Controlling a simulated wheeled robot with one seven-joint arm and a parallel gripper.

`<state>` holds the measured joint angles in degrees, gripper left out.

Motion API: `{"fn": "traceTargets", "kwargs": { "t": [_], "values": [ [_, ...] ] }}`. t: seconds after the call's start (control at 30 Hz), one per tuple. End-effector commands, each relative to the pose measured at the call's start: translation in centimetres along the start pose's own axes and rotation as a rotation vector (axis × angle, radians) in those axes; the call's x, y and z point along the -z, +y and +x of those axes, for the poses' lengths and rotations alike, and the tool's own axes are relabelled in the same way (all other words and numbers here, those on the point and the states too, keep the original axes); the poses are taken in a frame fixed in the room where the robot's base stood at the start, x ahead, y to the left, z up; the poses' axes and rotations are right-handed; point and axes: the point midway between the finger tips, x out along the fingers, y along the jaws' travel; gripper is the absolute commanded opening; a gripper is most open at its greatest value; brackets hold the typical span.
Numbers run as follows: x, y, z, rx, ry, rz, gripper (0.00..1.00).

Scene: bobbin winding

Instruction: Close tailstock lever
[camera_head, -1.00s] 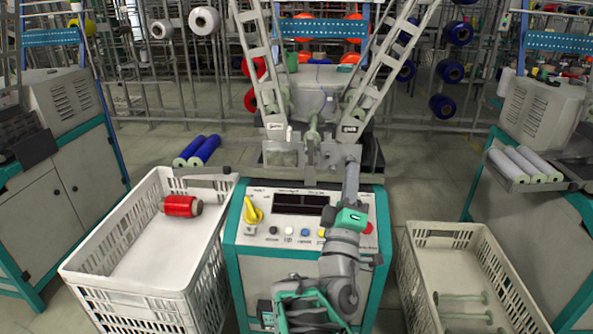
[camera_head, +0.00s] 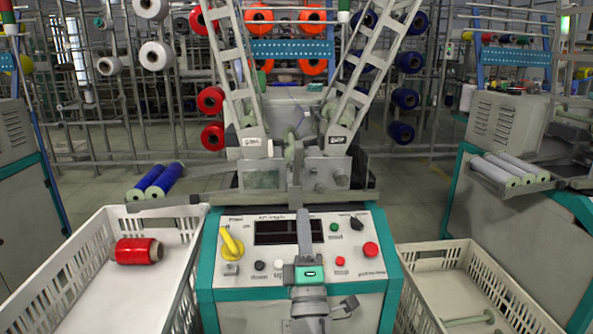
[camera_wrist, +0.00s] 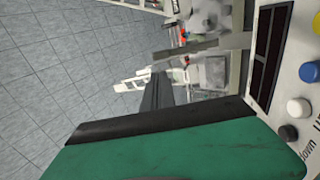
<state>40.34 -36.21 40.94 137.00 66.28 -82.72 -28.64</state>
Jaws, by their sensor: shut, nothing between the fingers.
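The winding machine's head (camera_head: 280,178) stands behind the control panel, with a grey metal block (camera_head: 328,174) on its right side. I cannot single out the tailstock lever for certain among the grey parts there, or tell its position. My gripper (camera_head: 303,213) is in front of the panel's middle, below the winding head, with its fingers pointing up in the picture and apart from the block. Its fingers are together and empty. In the wrist view the dark fingers (camera_wrist: 155,90) point towards the blurred machine parts.
The control panel (camera_head: 225,268) has a yellow switch (camera_head: 231,244) and a red button (camera_head: 370,249). White crates stand left (camera_head: 75,243) and right (camera_head: 455,252); the left one holds a red bobbin (camera_head: 138,251). Blue rolls (camera_head: 166,180) lie on a bracket at left. Two slanted grey arms rise above the head.

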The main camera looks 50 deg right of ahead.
Motion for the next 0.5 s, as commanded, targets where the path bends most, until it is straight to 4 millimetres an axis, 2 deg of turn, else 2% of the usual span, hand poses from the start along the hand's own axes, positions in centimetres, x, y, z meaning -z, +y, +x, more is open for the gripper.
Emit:
{"fn": "traceTargets", "kwargs": {
  "t": [0.17, 0.5],
  "values": [
    [0.1, 0.2, 1.1, 0.001, 0.001, 0.001, 0.0],
    [-0.1, 0.6, 8.2, 0.003, -0.002, -0.001, 0.0]
  ]
}}
